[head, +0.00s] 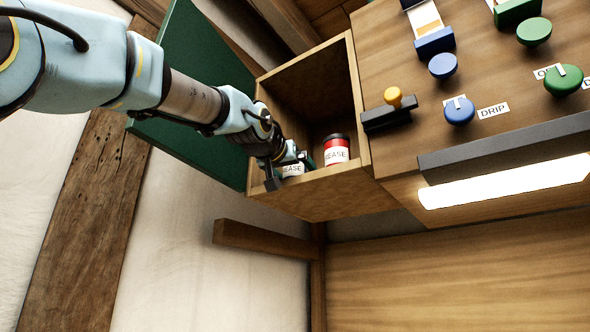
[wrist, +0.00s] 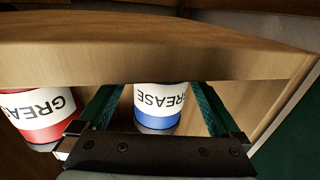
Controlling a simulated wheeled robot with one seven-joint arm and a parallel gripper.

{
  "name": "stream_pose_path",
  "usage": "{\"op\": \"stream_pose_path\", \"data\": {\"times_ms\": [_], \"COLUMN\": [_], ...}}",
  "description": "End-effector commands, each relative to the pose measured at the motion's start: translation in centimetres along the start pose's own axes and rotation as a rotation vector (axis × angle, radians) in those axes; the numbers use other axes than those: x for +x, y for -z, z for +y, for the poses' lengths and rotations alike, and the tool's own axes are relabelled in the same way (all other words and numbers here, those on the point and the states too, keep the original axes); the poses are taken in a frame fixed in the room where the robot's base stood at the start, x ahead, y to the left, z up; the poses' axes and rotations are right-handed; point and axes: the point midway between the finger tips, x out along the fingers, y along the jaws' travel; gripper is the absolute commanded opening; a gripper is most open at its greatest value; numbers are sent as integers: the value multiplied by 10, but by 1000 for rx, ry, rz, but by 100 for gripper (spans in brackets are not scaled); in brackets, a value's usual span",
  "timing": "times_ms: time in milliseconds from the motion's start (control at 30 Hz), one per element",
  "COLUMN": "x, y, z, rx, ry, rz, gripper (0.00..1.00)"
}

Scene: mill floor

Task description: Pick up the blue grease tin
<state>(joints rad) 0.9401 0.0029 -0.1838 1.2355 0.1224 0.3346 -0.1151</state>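The blue grease tin (wrist: 160,103) has a white GREASE label and shows between my gripper's two green fingers in the wrist view. In the head view only part of its label (head: 292,171) shows, at the left of the open wooden cupboard; my gripper hides the rest. My gripper (head: 297,162) is open at the cupboard's front edge. In the wrist view my gripper (wrist: 156,100) has a finger on each side of the tin, with gaps visible.
A red grease tin (wrist: 38,117) stands close beside, also in the head view (head: 336,150). The wooden cupboard (head: 362,105) has walls around the tins. Its green door (head: 200,75) is open at left. A panel with knobs (head: 480,120) is at right.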

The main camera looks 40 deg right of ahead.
Motion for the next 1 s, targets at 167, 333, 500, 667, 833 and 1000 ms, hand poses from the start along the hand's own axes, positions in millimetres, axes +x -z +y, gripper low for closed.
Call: {"op": "stream_pose_path", "data": {"times_ms": [167,333,500,667,833,1000], "x": [0,0,0,0,0,-1], "y": [0,0,0,0,0,1], "z": [0,0,0,0,0,0], "rx": [0,0,0,0,0,0], "ry": [0,0,0,0,0,0], "rz": [0,0,0,0,0,2], "gripper": [81,62,43,25,6,0]}}
